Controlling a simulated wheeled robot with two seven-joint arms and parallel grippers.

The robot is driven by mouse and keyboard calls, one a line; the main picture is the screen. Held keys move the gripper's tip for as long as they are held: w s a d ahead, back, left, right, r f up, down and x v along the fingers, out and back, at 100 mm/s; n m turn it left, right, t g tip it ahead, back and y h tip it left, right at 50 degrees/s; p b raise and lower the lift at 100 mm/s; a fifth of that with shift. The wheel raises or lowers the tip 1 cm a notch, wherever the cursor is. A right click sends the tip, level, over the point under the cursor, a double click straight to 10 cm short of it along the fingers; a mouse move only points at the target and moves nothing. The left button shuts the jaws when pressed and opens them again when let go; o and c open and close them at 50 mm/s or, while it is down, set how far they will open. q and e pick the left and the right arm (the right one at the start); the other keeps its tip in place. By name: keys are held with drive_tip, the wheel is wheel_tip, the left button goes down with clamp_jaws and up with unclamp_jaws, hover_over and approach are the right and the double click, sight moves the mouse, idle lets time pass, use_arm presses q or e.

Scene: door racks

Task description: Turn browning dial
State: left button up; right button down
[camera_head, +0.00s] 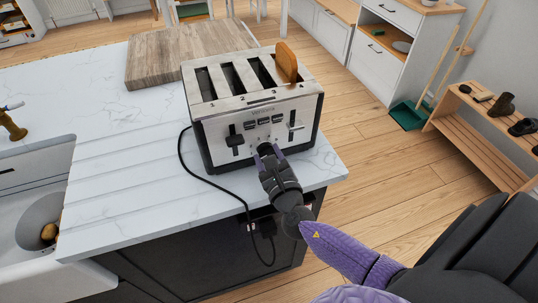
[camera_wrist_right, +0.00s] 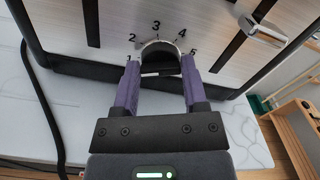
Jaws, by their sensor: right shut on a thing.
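A silver and black toaster (camera_head: 218,128) stands on the white marbled counter. A slice of bread (camera_head: 286,62) sticks up from its far right slot; the other slots look empty. The browning dial (camera_wrist_right: 160,58) shows in the right wrist view, on the toaster's front, with numbers 1 to 5 around it. My right gripper (camera_head: 265,151) is at the toaster's lower front, and its two purple fingers (camera_wrist_right: 160,75) are shut on the dial, one on each side. In the head view the gripper hides most of the dial. My left gripper is not in view.
A black cord (camera_head: 187,165) runs from the toaster over the counter edge to a socket on the cabinet. A wooden board (camera_head: 150,60) lies behind the toaster, and a sink (camera_head: 30,215) is at the left. A lever (camera_wrist_right: 262,28) is right of the dial.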

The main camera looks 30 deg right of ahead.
idle(0.3)
drive_tip(key=shift+c, duration=1.2)
unclamp_jaws()
drive_tip(key=shift+o, duration=0.6)
drive_tip(key=shift+s, duration=0.1)
drive_tip(key=v, duration=0.9)
drive_tip(key=shift+s+a, duration=0.2)
drive_tip(key=shift+s, duration=0.15)
